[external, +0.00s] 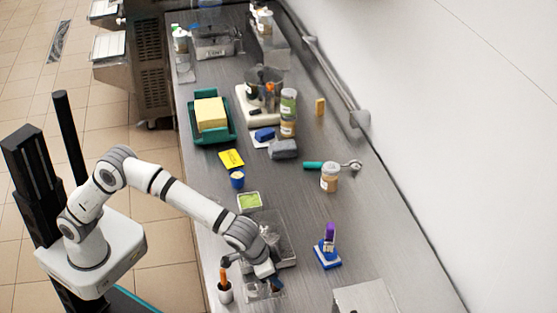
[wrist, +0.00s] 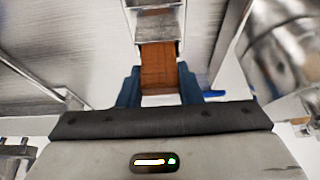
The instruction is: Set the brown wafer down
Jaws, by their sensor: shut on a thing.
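The brown wafer (wrist: 160,66) shows in the wrist view as a flat brown piece between the two blue fingers of my gripper (wrist: 158,88). The fingers are shut on it, one on each side. Its far end meets or overlaps a grey metal piece (wrist: 158,30); I cannot tell whether they touch. In the external view my gripper (external: 272,284) is low at the near end of the counter, over a small metal holder (external: 257,293). The wafer cannot be made out there.
A metal pan (external: 287,252) lies just behind my gripper. A blue stand (external: 327,257) with a purple-topped item is to the right, and a metal box (external: 370,297) is at front right.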

